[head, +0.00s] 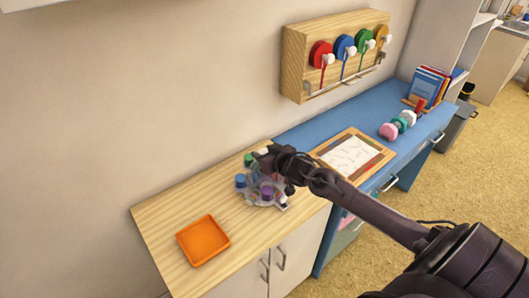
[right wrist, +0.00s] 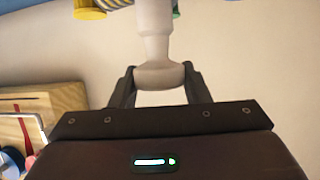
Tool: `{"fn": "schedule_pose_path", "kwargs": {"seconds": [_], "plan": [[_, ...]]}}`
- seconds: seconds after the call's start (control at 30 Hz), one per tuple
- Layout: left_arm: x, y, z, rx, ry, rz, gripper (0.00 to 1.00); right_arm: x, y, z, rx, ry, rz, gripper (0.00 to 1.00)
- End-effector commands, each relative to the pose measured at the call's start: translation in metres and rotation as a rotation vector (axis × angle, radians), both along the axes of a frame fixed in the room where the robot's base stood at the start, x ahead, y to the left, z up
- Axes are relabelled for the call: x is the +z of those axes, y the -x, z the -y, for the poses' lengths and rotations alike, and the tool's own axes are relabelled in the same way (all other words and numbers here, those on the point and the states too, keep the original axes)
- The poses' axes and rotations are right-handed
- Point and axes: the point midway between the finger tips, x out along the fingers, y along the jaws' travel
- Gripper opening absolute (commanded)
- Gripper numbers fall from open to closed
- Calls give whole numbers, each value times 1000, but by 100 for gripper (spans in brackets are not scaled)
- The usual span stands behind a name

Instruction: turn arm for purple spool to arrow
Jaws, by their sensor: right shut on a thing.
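A grey carousel (head: 252,198) with coloured spools on its arms stands on the wooden counter. A purple spool (head: 267,191) is on its front side, with a blue spool (head: 240,180) at the left and a green one (head: 249,159) at the back. My right gripper (head: 266,160) is over the carousel and hides part of it. In the right wrist view, my right gripper (right wrist: 160,76) is shut on a white post-like knob (right wrist: 156,35) with a rounded end. The arrow cannot be made out. My left gripper is not in view.
An orange tray (head: 203,240) lies on the counter left of the carousel. A framed white board (head: 350,155) lies on the blue top to the right. A wooden wall rack (head: 294,65) holds several coloured discs.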

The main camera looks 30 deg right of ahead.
Motion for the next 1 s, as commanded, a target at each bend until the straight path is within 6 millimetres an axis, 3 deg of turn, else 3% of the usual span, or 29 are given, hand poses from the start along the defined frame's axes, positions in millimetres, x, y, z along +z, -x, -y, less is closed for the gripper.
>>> {"fn": "schedule_pose_path", "kwargs": {"seconds": [0.47,1.0], "plan": [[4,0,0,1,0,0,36,-1,0,1,217,1,-1,1],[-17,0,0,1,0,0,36,-2,0,1,467,2,0,1]]}}
